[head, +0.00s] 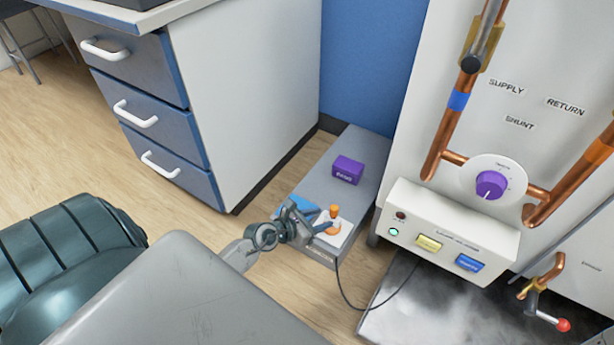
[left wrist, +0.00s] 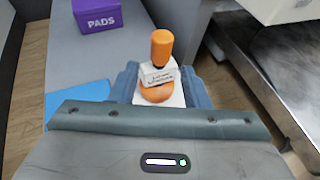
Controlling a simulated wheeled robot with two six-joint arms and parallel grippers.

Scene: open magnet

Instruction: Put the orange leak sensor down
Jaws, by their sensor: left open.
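The orange leak sensor (head: 333,219) is an orange knob on a white labelled block with an orange base. In the left wrist view the sensor (left wrist: 160,62) stands upright on a white pad (left wrist: 178,97) on the low grey bench. A black cable runs from beside it across the floor. My left gripper (head: 312,222) is open at the sensor, its blue-grey fingers either side in the left wrist view (left wrist: 160,85). Whether the fingers touch it is hidden. My right gripper is not in view.
A purple PADS box (head: 347,169) and a blue sheet (left wrist: 75,102) lie on the grey bench (head: 342,148). A drawer cabinet (head: 170,110) stands left. The white control box (head: 452,232) and copper pipes (head: 448,130) are close on the right.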

